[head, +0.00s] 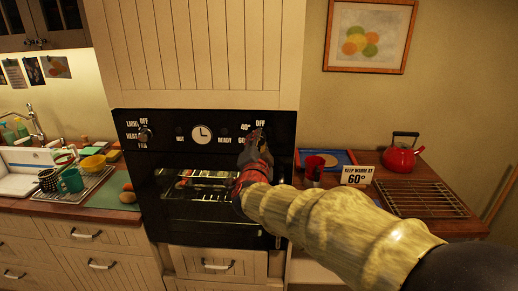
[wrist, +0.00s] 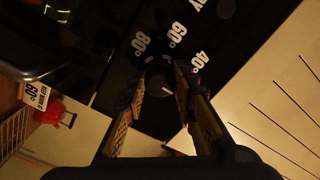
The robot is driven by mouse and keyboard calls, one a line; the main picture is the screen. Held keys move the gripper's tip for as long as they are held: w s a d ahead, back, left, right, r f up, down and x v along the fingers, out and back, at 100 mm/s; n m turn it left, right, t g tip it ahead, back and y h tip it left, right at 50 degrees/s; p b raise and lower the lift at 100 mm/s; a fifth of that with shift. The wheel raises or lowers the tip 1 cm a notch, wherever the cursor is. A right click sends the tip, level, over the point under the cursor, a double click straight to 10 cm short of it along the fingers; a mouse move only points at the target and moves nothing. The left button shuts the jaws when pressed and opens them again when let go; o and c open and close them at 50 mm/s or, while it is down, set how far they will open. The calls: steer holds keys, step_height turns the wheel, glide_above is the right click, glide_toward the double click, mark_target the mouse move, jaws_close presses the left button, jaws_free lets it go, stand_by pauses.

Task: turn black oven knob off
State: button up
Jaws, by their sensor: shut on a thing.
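The black built-in oven (head: 160,222) has a control panel with a knob at each end. My gripper (head: 256,138) is at the right knob, beside the white labels "40°", "60" and "OFF". In the wrist view my gripper (wrist: 166,72) has its two fingers on either side of the black oven knob (wrist: 167,88) and is shut on it. The labels "80°", "60°" and "40°" show around the knob there. In the head view my gripper mostly hides this knob.
The left knob (head: 145,135) and a round clock (head: 202,134) sit on the same panel.

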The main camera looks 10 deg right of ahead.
steer(key=shift+f, duration=0.1)
stand_by(0.3)
steer(key=o, duration=1.1)
steer(key=shift+o, duration=0.3)
steer(key=v, duration=1.2)
